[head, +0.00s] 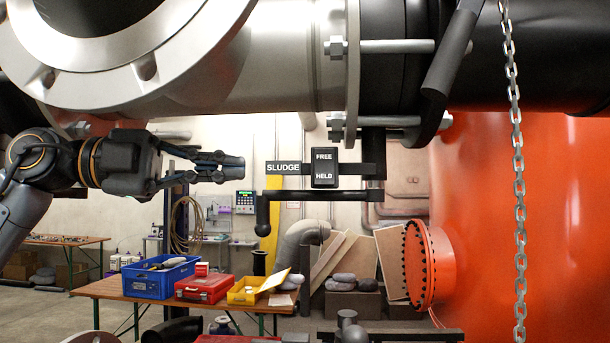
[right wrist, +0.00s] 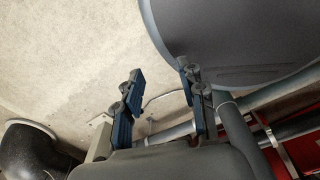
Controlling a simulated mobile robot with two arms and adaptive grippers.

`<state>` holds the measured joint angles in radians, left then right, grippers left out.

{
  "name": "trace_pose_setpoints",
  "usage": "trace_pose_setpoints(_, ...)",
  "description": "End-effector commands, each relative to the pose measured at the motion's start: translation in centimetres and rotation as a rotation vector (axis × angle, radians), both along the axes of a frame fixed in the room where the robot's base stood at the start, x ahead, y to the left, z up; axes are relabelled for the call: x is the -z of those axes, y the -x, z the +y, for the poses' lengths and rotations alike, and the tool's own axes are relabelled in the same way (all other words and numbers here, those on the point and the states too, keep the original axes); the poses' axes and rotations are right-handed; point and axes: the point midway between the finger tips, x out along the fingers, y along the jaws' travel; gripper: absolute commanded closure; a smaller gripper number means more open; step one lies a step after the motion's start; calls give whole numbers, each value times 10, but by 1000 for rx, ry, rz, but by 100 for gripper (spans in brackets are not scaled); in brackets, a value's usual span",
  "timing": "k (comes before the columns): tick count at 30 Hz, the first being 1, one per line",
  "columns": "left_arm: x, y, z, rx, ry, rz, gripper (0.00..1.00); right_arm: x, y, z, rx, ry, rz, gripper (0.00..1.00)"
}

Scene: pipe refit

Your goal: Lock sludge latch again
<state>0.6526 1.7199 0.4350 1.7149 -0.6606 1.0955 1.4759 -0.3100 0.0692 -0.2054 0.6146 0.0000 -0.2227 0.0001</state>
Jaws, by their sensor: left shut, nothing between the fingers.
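The sludge latch (head: 324,180) is a small black block marked FREE at its top and HELD at its bottom. It sits on a dark horizontal bar beside the white-lettered SLUDGE label (head: 283,168). I cannot tell which position it is set to. Below it runs a black handle bar (head: 318,196) with a down-turned, rounded grip at its left end. My left gripper (head: 232,168) is shut and empty, pointing right, a little left of the SLUDGE label and apart from it. My right gripper (right wrist: 158,82) shows only in the right wrist view, open and empty above the floor.
A large flanged grey pipe (head: 270,70) crosses overhead. A hanging chain (head: 519,200) and an orange tank (head: 540,230) stand on the right. Behind is a table with a blue crate (head: 160,279), a red case (head: 204,289) and a yellow bin (head: 246,292).

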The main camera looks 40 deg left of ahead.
Motion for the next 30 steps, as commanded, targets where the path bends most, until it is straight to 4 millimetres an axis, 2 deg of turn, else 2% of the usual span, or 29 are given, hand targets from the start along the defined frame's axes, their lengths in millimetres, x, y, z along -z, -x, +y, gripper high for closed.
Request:
trace_pose_setpoints(8, -2, -35, -35, 4, -4, 8, 100, -32, -17, -7, 1, 8, -25, 60)
trace_pose_setpoints(15, -1, -71, -70, 2, -4, 8, 100, -64, -17, -12, 3, 13, -27, 60)
trace_pose_setpoints(21, 2, -93, -52, 2, 3, 4, 100, -81, -13, -13, 2, 15, -21, 60)
trace_pose_setpoints(30, 8, -102, -46, 1, 0, 1, 100, -85, -12, -12, 2, 13, -18, 60)
